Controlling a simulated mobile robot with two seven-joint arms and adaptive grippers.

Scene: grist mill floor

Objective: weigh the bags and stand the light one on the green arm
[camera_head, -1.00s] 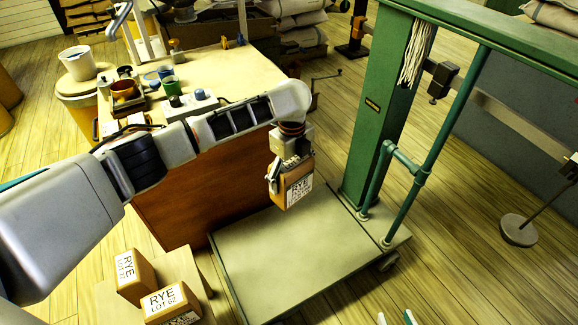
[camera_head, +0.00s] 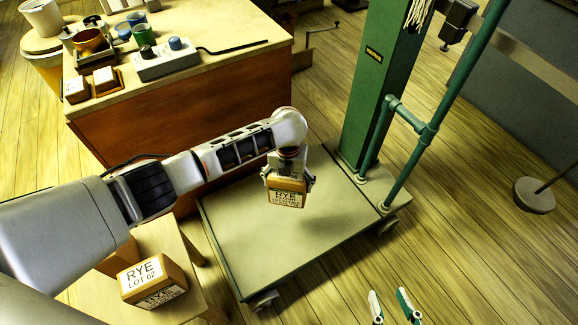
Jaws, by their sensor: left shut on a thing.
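My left gripper (camera_head: 288,180) is shut on a brown block-shaped bag (camera_head: 287,199) with a white RYE label. It holds the bag upright above the platform (camera_head: 245,240) of a green platform scale, and a shadow shows below it. A second bag, labelled RYE LOT 62 (camera_head: 152,281), sits on a low wooden stand at lower left. A third bag (camera_head: 120,257) is behind it, mostly hidden by my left arm. My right gripper (camera_head: 390,294) is at the bottom edge, fingers apart and empty. I cannot tell which part is the green arm.
The scale's green post (camera_head: 380,80) and green pipe (camera_head: 430,125) rise at the platform's back right. A wooden table (camera_head: 215,30) with cups, small blocks and a switch box stands behind. A round weight (camera_head: 533,195) hangs at right. Floor at lower right is clear.

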